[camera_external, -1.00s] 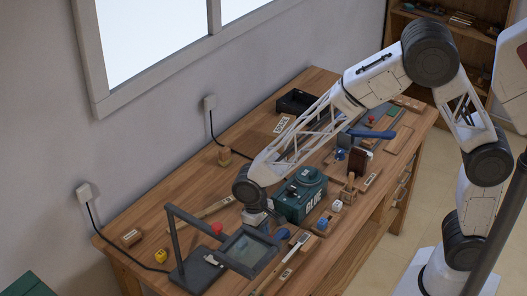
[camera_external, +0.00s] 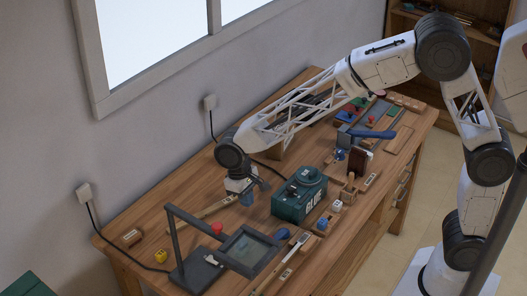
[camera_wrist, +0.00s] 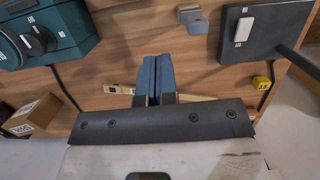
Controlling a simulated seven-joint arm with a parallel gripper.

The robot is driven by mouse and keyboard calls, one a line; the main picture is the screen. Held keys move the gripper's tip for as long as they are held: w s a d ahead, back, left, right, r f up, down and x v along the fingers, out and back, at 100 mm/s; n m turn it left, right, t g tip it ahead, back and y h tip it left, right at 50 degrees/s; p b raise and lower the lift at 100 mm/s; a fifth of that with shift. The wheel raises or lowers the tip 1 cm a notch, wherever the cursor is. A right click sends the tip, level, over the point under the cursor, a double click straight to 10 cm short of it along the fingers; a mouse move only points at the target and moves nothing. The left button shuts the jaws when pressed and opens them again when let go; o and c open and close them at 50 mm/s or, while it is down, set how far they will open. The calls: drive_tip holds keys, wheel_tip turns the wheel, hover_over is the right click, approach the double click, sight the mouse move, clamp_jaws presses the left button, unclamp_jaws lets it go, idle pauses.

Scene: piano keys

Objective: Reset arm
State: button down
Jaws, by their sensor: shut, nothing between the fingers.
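A long pale wooden strip (camera_wrist: 122,89) lies beneath the fingers on the bench in that view. No piano keys can be made out in these frames.
A framed magnifier (camera_external: 250,250) on a dark stand is at the front left, near a red button (camera_external: 217,228) and a yellow block (camera_external: 161,255). A blue-handled tool (camera_external: 372,134) and small blocks crowd the right side. The bench's back-left part is fairly clear.

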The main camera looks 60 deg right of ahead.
drive_tip(key=shift+w+r, duration=0.15)
drive_tip(key=shift+r, duration=0.4)
drive_tip(key=shift+d, duration=0.1)
drive_tip(key=s+d+r+t, duration=0.1)
drive_tip(key=s+d+r, duration=0.5)
drive_tip(key=d, duration=0.2)
drive_tip(key=s+d+r+t, duration=0.1)
drive_tip(key=s+d+r, duration=0.55)
drive_tip(key=d, duration=0.25)
drive_tip(key=s+d+t, duration=0.1)
drive_tip(key=s+d, duration=0.5)
drive_tip(key=s, duration=0.4)
drive_tip(key=s+d+t, duration=0.2)
drive_tip(key=s+d, duration=0.3)
drive_tip(key=s, duration=0.5)
drive_tip(key=shift+s+d+r, duration=0.35)
drive_tip(key=shift+d+r, duration=0.05)
drive_tip(key=shift+r, duration=0.05)
